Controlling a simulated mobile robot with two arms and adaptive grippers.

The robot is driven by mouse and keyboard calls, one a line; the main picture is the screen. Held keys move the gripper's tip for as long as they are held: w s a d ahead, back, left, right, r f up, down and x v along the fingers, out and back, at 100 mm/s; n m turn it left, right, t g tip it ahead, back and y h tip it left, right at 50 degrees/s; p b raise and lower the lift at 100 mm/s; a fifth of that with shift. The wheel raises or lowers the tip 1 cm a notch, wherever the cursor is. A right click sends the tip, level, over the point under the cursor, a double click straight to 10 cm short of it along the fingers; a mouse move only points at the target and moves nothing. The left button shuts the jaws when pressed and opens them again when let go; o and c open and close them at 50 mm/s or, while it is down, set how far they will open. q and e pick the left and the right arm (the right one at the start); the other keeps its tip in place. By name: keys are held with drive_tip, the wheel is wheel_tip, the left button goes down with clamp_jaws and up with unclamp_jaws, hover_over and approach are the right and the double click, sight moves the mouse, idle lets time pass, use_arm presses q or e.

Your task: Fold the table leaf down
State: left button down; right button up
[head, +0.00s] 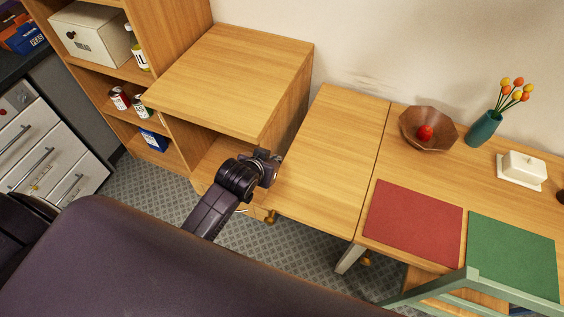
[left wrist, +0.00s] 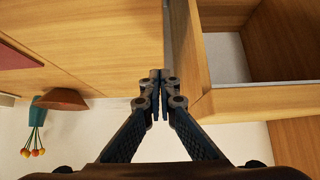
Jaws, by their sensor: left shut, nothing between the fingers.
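The table leaf (head: 331,150) is a light wooden panel, level with the table top (head: 385,165) and meeting it at a dark seam. It also shows in the left wrist view (left wrist: 115,45). My left gripper (head: 268,162) is at the leaf's left edge, by the gap between the leaf and a wooden cabinet. In the left wrist view its fingertips (left wrist: 160,76) are together and empty, beside the leaf's edge; I cannot tell whether they touch it. The leaf's underside is hidden. My right gripper is not in view.
The wooden cabinet (head: 235,75) stands close left of the leaf, leaving a narrow gap. The leaf's top is clear.

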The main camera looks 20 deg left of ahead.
use_arm(q)
hover_over(285, 162)
drive_tip(key=s, duration=0.3)
wheel_tip(285, 162, down, 5)
drive_tip(key=shift+f, duration=0.1)
wheel_tip(285, 162, down, 3)
drive_tip(key=shift+w+p, duration=0.1)
drive_tip(key=shift+p, duration=0.4)
drive_tip(key=shift+f, duration=0.6)
drive_tip(key=shift+f, duration=0.1)
